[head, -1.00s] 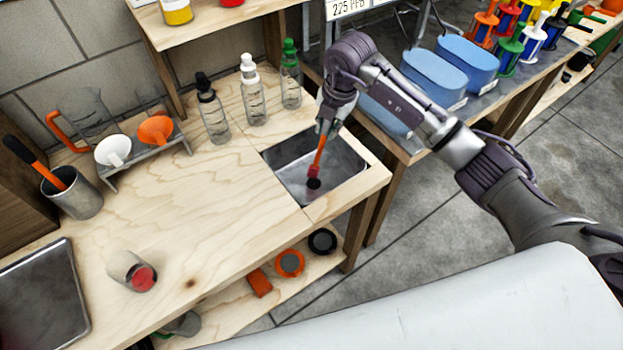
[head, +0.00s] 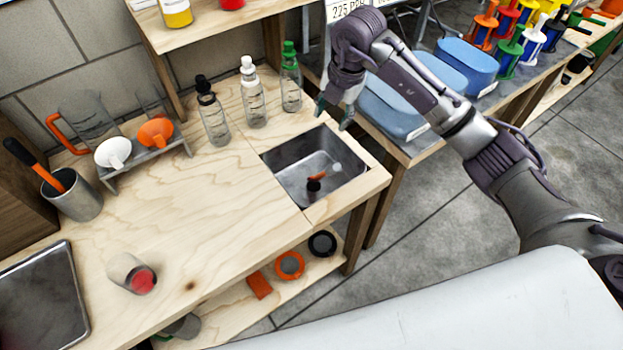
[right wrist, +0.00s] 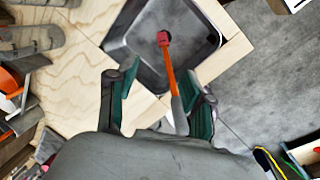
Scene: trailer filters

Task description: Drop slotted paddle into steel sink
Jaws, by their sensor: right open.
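The slotted paddle (head: 317,177) is inside the steel sink (head: 285,180) in the head view, its dark head low and left and its pale handle end to the right. Whether it rests on the sink floor or is still just above it I cannot tell. My right gripper (head: 333,112) is open above the sink's far right edge, apart from the paddle. In the right wrist view the paddle (right wrist: 170,70) shows a red head over the sink (right wrist: 125,45) and an orange shaft with a grey end between the open fingers (right wrist: 160,80). My left gripper is out of view.
Several bottles (head: 252,100) stand on the wooden counter (head: 200,190) behind and left of the sink. A funnel rack (head: 150,165), a metal cup (head: 75,200) and a tray (head: 45,310) are further left. Blue bins (head: 467,65) stand on the right-hand table.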

